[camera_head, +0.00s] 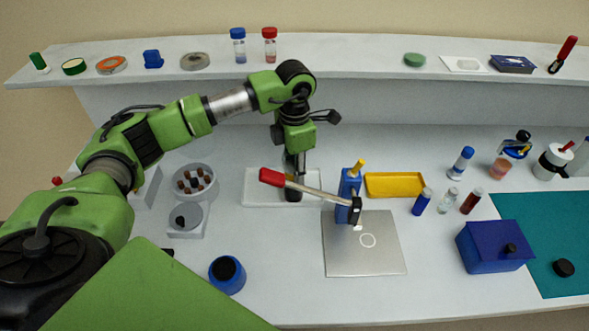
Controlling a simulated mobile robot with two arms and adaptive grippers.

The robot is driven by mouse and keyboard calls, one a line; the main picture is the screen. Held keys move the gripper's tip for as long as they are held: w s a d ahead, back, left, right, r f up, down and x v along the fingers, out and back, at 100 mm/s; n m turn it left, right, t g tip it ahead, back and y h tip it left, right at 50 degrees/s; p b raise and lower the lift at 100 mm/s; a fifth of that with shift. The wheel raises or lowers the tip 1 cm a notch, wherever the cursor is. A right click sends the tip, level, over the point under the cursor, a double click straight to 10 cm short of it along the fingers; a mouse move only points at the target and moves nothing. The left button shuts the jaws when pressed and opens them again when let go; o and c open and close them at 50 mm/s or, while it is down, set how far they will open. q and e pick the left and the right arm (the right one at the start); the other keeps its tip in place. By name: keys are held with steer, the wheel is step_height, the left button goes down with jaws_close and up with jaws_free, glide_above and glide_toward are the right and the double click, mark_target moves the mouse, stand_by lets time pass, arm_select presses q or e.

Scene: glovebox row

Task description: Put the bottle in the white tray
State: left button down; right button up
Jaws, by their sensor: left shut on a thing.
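My left gripper (293,188) points down over the white tray (256,188), in the middle of the bench. Its fingers are shut on a small dark thing, taken as the bottle, which is mostly hidden by the fingers. Its lower end is at or just above the tray floor; I cannot tell whether it touches. My right gripper is not in view.
A yellow tray (394,185) and several vials are further right. A blue-rimmed pot (227,274) stands in front left. A shelf runs behind.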

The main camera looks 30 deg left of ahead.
arm_select(q)
steer(key=shift+f, duration=0.15)
steer(key=c, duration=1.5)
jaws_free()
steer(key=shift+r, duration=0.5)
step_height(320, 180, up, 11)
steer(key=b, duration=0.3)
steer(key=shift+r, duration=0.2)
steer(key=shift+r, duration=0.1)
